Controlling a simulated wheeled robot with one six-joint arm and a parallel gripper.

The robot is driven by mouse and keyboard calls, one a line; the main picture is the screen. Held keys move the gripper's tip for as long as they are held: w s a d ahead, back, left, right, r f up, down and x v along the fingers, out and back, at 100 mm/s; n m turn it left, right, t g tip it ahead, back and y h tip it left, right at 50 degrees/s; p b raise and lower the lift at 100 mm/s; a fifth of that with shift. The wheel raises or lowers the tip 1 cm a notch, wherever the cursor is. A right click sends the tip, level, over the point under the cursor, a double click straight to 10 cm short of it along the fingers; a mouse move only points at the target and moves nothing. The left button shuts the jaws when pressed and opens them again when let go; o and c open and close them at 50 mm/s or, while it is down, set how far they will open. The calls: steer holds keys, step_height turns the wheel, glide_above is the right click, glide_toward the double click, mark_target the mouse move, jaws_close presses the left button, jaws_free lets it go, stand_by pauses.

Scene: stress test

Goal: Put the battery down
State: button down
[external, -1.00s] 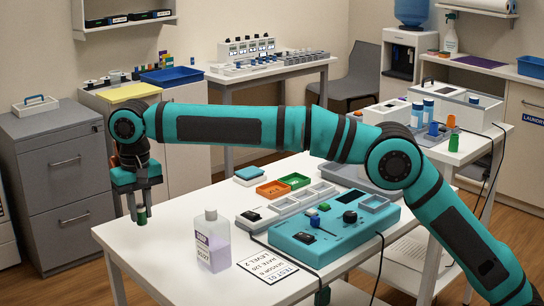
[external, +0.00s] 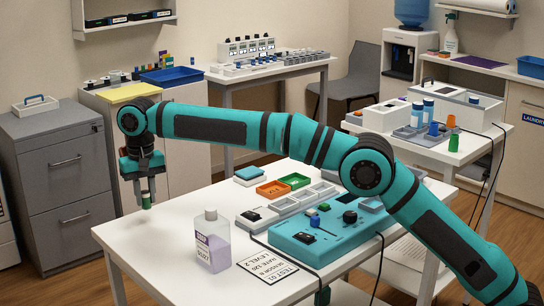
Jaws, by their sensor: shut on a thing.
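My gripper (external: 146,198) hangs at the left end of the white table (external: 150,248), pointing down.
A bottle of purple liquid (external: 212,241) and a printed card (external: 267,268) stand and lie at the table's front. A teal test box (external: 318,240), a row of grey trays (external: 285,208), and orange (external: 273,189) and green (external: 294,181) trays lie to the right. The left end is clear.

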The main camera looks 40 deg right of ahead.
mark_target(147, 208)
steer(key=shift+f, duration=2.55)
steer(key=shift+f, duration=0.15)
steer(key=c, duration=1.2)
jaws_free()
steer(key=shift+c, duration=0.2)
step_height(147, 208, up, 11)
steer(key=shift+f, duration=0.15)
steer(key=shift+r, duration=0.8)
